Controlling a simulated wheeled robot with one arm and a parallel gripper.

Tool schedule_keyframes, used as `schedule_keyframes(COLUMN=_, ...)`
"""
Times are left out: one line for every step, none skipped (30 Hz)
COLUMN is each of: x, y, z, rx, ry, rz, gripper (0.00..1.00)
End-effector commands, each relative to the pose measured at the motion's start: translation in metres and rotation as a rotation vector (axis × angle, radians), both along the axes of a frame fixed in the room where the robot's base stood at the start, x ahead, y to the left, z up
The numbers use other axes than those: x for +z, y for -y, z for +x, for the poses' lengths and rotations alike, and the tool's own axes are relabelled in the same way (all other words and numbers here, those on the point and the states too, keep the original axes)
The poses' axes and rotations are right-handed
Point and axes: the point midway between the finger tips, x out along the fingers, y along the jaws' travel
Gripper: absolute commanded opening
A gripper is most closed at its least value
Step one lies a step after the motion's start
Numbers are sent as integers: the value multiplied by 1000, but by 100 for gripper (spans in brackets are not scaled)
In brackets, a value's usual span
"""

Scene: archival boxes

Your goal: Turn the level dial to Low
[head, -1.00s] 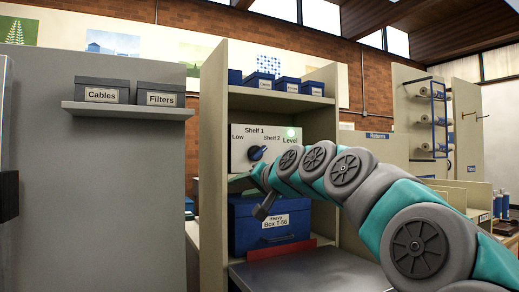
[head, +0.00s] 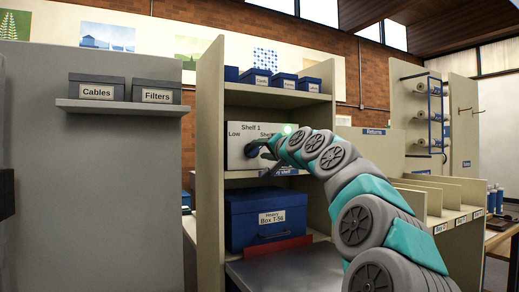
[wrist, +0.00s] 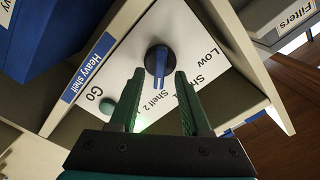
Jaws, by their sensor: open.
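The level dial (wrist: 158,62) is a dark round knob with a blue bar on a white panel (wrist: 125,68). In the wrist view its bar points toward the "Shelf 2" label; "Shelf 1" and "Low" lie further to the right. My gripper (wrist: 160,74) is open, with one dark green finger on each side of the bar in the picture. Nothing is held, and I cannot tell whether the fingers touch the dial. In the head view my gripper (head: 262,155) is in front of the panel (head: 235,150) and hides most of the dial.
A green round button (wrist: 107,108) sits by "Go" on the panel. A "Heavy shelf" label (wrist: 88,67) is on the edge beside it. Below the panel stands a blue box (head: 240,215) marked "Heavy Box T-56". The tall side board (head: 211,170) is close on the left.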

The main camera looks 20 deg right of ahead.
Motion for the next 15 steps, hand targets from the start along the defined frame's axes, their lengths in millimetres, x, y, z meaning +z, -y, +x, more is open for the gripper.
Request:
schedule_keyframes(x=-1, y=-1, z=6, rx=0, ry=-3, rz=-1, gripper=48)
schedule_keyframes(x=-1, y=-1, z=9, rx=1, ry=-3, rz=-1, gripper=48)
schedule_keyframes(x=-2, y=-1, z=12, rx=1, ry=-5, rz=-1, gripper=48)
schedule_keyframes(x=-2, y=-1, z=13, rx=1, ry=-5, rz=-1, gripper=48)
schedule_keyframes(x=-2, y=-1, z=14, rx=2, ry=-4, rz=-1, gripper=48)
schedule_keyframes(x=-2, y=-2, z=15, rx=2, ry=-4, rz=-1, gripper=48)
schedule_keyframes(x=-2, y=-2, z=15, rx=1, ry=-3, rz=-1, gripper=48)
schedule_keyframes(x=-2, y=-2, z=16, rx=2, ry=-3, rz=-1, gripper=48)
schedule_keyframes(x=-2, y=-2, z=15, rx=2, ry=-3, rz=-1, gripper=48)
schedule_keyframes(x=-2, y=-2, z=15, rx=2, ry=-3, rz=-1, gripper=48)
schedule_keyframes(x=-2, y=-2, z=15, rx=2, ry=-3, rz=-1, gripper=48)
schedule_keyframes(x=-2, y=-1, z=15, rx=2, ry=-3, rz=-1, gripper=48)
schedule_keyframes(x=-2, y=-1, z=15, rx=2, ry=-3, rz=-1, gripper=48)
schedule_keyframes(x=-2, y=-1, z=15, rx=2, ry=-3, rz=-1, gripper=45)
schedule_keyframes(x=-2, y=-1, z=15, rx=2, ry=-3, rz=-1, gripper=41)
